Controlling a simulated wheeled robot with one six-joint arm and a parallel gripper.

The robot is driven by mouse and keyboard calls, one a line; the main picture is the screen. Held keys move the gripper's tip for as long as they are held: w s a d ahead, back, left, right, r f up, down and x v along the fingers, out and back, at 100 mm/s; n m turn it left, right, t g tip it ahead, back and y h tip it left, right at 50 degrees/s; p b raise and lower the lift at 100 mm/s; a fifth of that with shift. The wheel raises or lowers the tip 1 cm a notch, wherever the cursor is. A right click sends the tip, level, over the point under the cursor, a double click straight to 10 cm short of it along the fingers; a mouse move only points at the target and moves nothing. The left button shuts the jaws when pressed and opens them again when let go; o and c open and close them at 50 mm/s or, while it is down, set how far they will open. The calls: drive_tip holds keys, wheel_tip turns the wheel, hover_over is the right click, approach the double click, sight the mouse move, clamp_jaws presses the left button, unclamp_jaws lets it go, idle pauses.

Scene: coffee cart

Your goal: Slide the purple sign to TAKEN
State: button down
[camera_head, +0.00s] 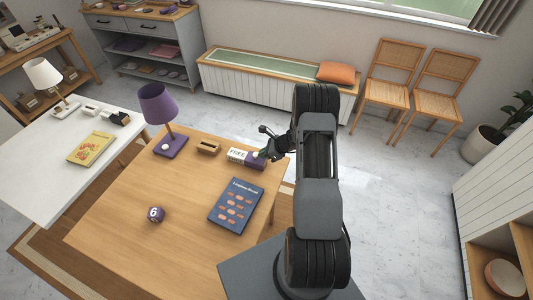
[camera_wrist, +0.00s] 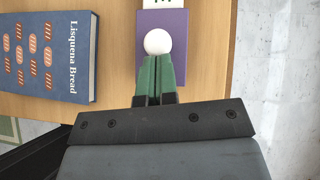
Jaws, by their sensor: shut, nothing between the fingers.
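The purple sign (camera_head: 255,163) lies near the far right edge of the wooden table. Its white face (camera_head: 236,154) reads FREE in the head view. In the wrist view the purple sliding part (camera_wrist: 149,22) carries a round white knob (camera_wrist: 158,41). My gripper (camera_wrist: 158,62) is shut and empty, with its green fingertips right at the knob's near side. Whether they touch it, I cannot tell. In the head view my gripper (camera_head: 266,152) is at the sign's right end and partly covers it.
A blue Lisquena Bread book (camera_head: 236,205) lies in front of the sign. The table's front middle is clear.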

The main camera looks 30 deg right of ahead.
drive_tip(key=w+a+b, duration=0.1)
drive_tip(key=w+a, duration=0.2)
drive_tip(key=w+a+b, duration=0.2)
drive_tip(key=w+a, duration=0.1)
drive_tip(key=shift+w+a+f, duration=0.1)
drive_tip(key=shift+w+a, duration=0.05)
drive_tip(key=shift+w, duration=0.25)
drive_tip(key=shift+w+a, duration=0.1)
drive_tip(key=s+d, duration=0.1)
drive_tip(key=s+d+r, duration=0.1)
drive_tip(key=d, duration=0.1)
drive_tip(key=s+d+r, duration=0.1)
drive_tip(key=shift+d+b, duration=0.15)
drive_tip(key=shift+b, duration=0.2)
drive_tip(key=b+v, duration=0.1)
drive_tip(key=v, duration=0.7)
drive_tip(key=shift+s+r, duration=0.2)
drive_tip(key=shift+r, duration=0.05)
